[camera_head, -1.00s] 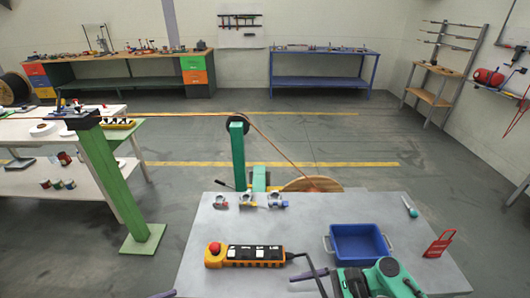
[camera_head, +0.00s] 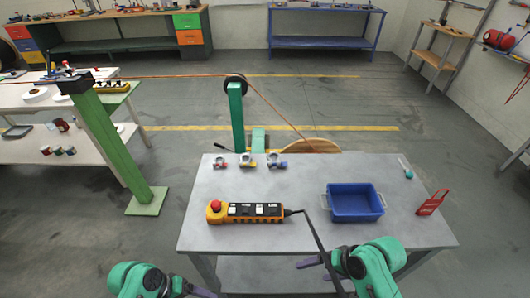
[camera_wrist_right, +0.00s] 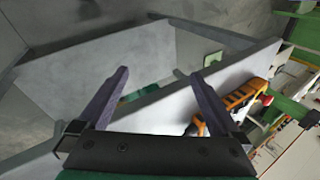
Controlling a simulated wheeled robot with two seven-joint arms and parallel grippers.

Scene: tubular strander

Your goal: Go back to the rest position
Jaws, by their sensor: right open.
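My right gripper (camera_head: 319,268) is at the front edge of the grey table, low and at the bottom of the head view. In the right wrist view its two dark fingers (camera_wrist_right: 159,76) stand wide apart with nothing between them. My left gripper (camera_head: 198,291) shows only in part at the bottom edge of the head view, left of the table's front; its jaw state is unclear. Both arms are bent close to my body.
The grey table (camera_head: 300,225) holds a yellow pendant (camera_head: 245,212) with a black cable, a blue bin (camera_head: 354,203), a red holder (camera_head: 432,203) and several clamps (camera_head: 248,161). A green post (camera_head: 115,150) stands left. Floor right of the table is clear.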

